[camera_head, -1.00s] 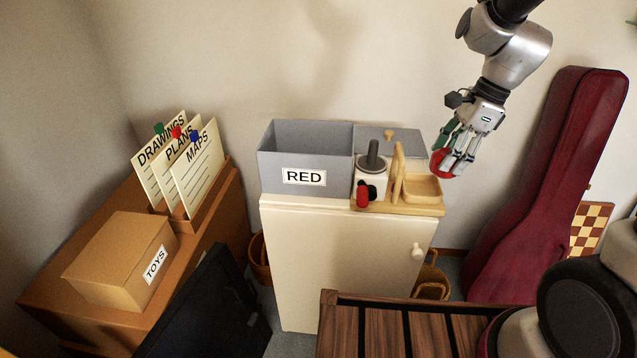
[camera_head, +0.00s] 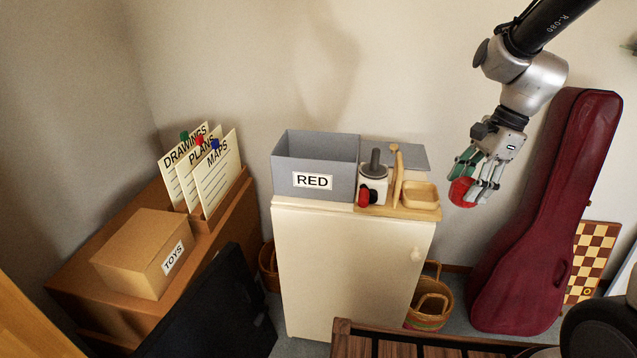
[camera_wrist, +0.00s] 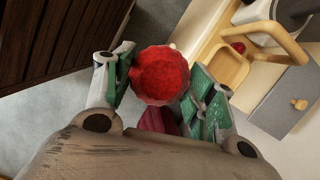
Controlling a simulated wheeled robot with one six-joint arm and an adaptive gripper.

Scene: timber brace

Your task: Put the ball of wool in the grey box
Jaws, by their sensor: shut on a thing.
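The ball of wool is red (camera_head: 462,191) and is held between the fingers of my gripper (camera_head: 472,180). In the wrist view the red ball (camera_wrist: 160,75) sits between the green-padded fingertips, and my gripper (camera_wrist: 160,90) is shut on it. My gripper hangs in the air to the right of the white cabinet, apart from it. The grey box (camera_head: 314,160) is open-topped, carries a RED label and stands on the left of the cabinet top. Its inside bottom is hidden.
Beside the grey box on the white cabinet (camera_head: 350,265) stand a grinder-like device (camera_head: 374,180) and a wooden tray (camera_head: 420,196) with an upright handle. A dark red instrument case (camera_head: 540,220) leans at the right. A TOYS box (camera_head: 135,250) is at the left.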

